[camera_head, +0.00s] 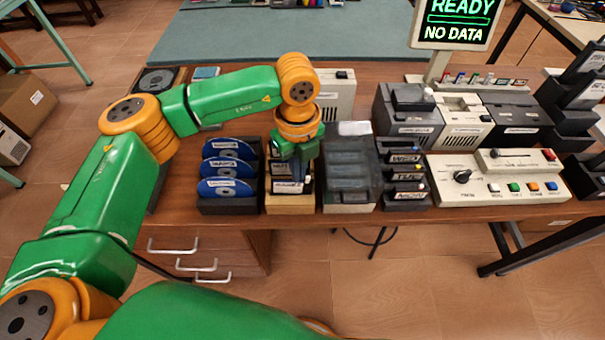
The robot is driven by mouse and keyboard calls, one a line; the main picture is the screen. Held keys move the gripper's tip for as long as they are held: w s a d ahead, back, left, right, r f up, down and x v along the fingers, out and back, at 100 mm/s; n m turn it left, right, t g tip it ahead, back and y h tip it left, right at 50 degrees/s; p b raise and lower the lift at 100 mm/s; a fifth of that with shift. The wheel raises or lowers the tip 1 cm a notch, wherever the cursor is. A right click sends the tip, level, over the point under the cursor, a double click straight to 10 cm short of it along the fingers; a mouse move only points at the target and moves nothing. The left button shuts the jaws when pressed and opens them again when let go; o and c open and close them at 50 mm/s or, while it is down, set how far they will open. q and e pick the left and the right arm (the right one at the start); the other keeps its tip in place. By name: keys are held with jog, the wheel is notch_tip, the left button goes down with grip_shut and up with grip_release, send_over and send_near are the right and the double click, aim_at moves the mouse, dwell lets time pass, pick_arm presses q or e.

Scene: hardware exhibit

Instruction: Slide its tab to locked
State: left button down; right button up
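My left gripper (298,168) points down over the wooden-based rack (290,206) near the front edge of the table. The rack holds dark upright items with white labels, and the gripper's fingers cover part of them. A dark blue-grey piece (288,187) shows just below the fingers. I cannot tell whether it is held, or whether the fingers are open or shut. No tab is clear enough to make out at this size. My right gripper is not in view.
A dark rack of blue discs (228,168) stands close left. A clear-lidded box (350,180) and a labelled black rack (404,180) stand right. Farther right is a beige control panel (495,180) with coloured buttons. A screen (455,22) reads "READY NO DATA".

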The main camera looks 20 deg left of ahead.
pick_arm(q)
jog(key=shift+d, duration=0.3)
jog(key=shift+a+f, duration=0.1)
dwell(0.3)
notch_tip(320, 180, up, 7)
jog(key=p, duration=0.4)
jog(key=shift+w+a, duration=0.1)
